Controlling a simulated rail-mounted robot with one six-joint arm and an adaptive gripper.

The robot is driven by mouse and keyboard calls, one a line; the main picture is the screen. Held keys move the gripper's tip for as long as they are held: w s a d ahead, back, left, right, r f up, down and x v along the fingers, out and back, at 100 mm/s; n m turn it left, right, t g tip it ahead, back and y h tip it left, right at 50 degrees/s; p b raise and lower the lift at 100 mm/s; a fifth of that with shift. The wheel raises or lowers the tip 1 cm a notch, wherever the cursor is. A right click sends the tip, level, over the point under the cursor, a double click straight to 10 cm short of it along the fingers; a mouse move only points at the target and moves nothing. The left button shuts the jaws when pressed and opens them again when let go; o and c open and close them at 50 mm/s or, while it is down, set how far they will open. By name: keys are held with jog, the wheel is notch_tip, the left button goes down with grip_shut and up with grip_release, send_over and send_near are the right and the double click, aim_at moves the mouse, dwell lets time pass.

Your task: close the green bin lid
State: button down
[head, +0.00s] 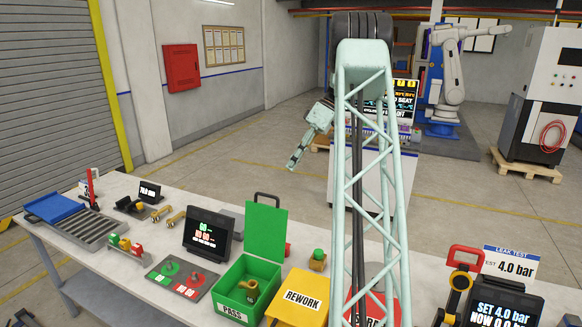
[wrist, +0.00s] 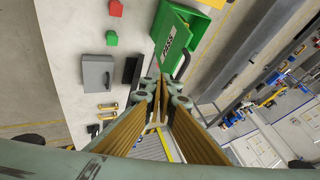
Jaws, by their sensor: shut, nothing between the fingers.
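The green bin (head: 228,302), labelled PASS, stands on the bench in the head view with a brass fitting (head: 248,290) inside. Its lid (head: 266,232) is open and stands upright at the back edge, with a black handle (head: 267,197) on top. In the wrist view the lid (wrist: 172,42) shows its labelled outer face, with the handle beyond the fingertips. My gripper (wrist: 164,92) is shut and empty, apart from the lid, its fingertips pointing toward the bench side of the picture. In the head view my lattice arm link rises right of the bin.
A yellow REWORK bin (head: 300,299) stands close to the green bin's right. A dark display (head: 208,233) and a grey plate (head: 180,279) with coloured pads lie to its left. A red bin is partly hidden behind my arm.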

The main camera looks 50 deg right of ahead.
jog(key=w+a+f+p, duration=0.1)
jog(key=a+f, duration=0.5)
jog(key=a, duration=0.2)
jog(key=shift+w+a+f+p, duration=0.3)
jog(key=shift+w+f+p, duration=0.05)
jog(key=shift+f+p, duration=0.05)
jog(key=shift+s+a+b, duration=0.1)
jog(key=shift+a+b, duration=0.2)
jog(key=shift+b, duration=0.1)
dwell(0.5)
jog(key=s+a+r+n+h+b, duration=0.1)
jog(key=a+h+b, duration=0.3)
jog(key=a+b, duration=0.7)
jog(key=shift+s+a+r+t+h+b, duration=0.2)
jog(key=shift+s+a+t+h+b, duration=0.15)
jog(key=shift+s+b, duration=0.45)
dwell(0.4)
jog(key=shift+w+d, duration=0.2)
jog(key=shift+r, duration=0.1)
dwell(0.5)
